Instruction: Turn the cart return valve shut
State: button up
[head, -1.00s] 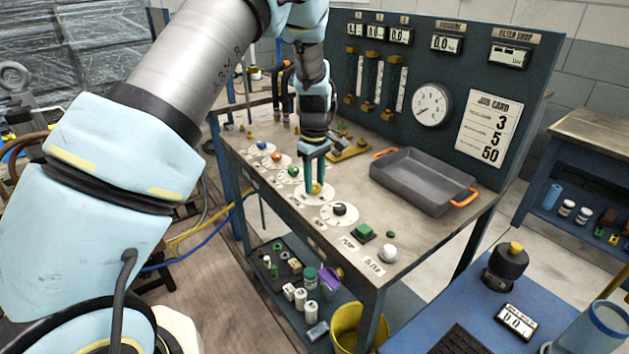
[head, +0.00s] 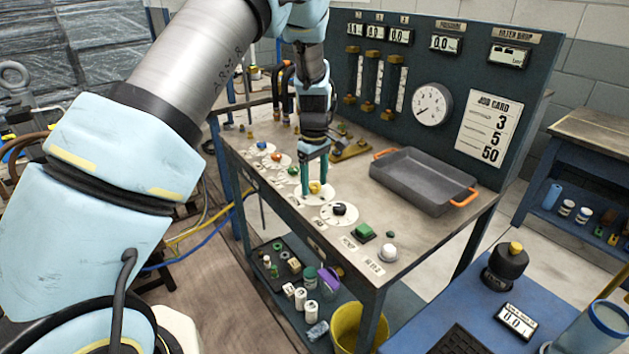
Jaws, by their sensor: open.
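The cart's bench top carries a row of valve knobs on white dials: a blue knob (head: 262,145), an orange-red knob (head: 276,158), a green knob (head: 293,170), a yellow knob (head: 315,187) and a black knob (head: 339,209). Their labels are too small to read, so I cannot tell which is the return valve. My gripper (head: 315,190) points down at the yellow knob, its teal fingers open on either side of it. Whether the fingers touch the knob cannot be told.
A grey tray (head: 422,183) with orange handles stands right of the knobs. A green button (head: 363,232) and a white knob (head: 388,252) sit near the front corner. A panel with a round gauge (head: 432,104) rises behind.

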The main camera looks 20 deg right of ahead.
aim_at(314, 185)
notch_tip(314, 185, up, 11)
jog(key=b, duration=0.2)
jog(key=shift+b, duration=0.35)
jog(key=shift+f, duration=0.1)
